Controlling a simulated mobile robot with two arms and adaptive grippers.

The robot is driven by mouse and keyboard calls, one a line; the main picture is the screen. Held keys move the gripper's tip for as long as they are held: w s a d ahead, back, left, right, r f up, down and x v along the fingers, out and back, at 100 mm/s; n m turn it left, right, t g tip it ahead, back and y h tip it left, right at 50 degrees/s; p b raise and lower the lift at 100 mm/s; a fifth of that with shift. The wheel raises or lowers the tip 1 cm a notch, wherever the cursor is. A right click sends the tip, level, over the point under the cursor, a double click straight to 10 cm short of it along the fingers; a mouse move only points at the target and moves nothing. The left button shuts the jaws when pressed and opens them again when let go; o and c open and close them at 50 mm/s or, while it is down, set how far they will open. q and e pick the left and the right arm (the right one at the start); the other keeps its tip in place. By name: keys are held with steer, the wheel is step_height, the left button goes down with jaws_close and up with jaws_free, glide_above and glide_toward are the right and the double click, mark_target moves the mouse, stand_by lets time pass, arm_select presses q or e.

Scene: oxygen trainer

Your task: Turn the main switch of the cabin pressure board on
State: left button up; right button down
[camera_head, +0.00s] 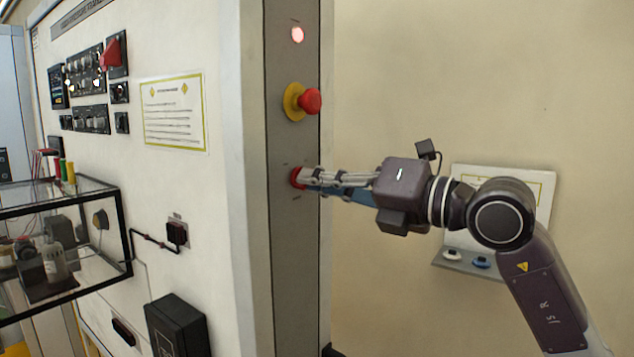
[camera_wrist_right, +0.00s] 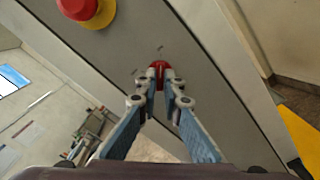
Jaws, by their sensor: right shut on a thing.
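The main switch (camera_head: 296,178) is a red rotary knob on the grey side panel of the cabin pressure board (camera_head: 284,240). It also shows in the right wrist view (camera_wrist_right: 158,66), between the fingertips. My right gripper (camera_head: 304,178) reaches it from the right and is shut on the knob; in the right wrist view its fingers (camera_wrist_right: 162,82) meet at the knob from both sides. The fingertips hide part of the knob, and I cannot read the marks around it. My left gripper is not in view.
A red mushroom button (camera_head: 310,101) on a yellow base sits above the switch, and a lit lamp (camera_head: 297,35) above that. A glass case (camera_head: 60,240) stands at left. A white board with a small shelf (camera_head: 468,264) is on the wall behind my right arm.

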steer(key=c, duration=2.1)
jaws_free()
steer(key=v, duration=1.2)
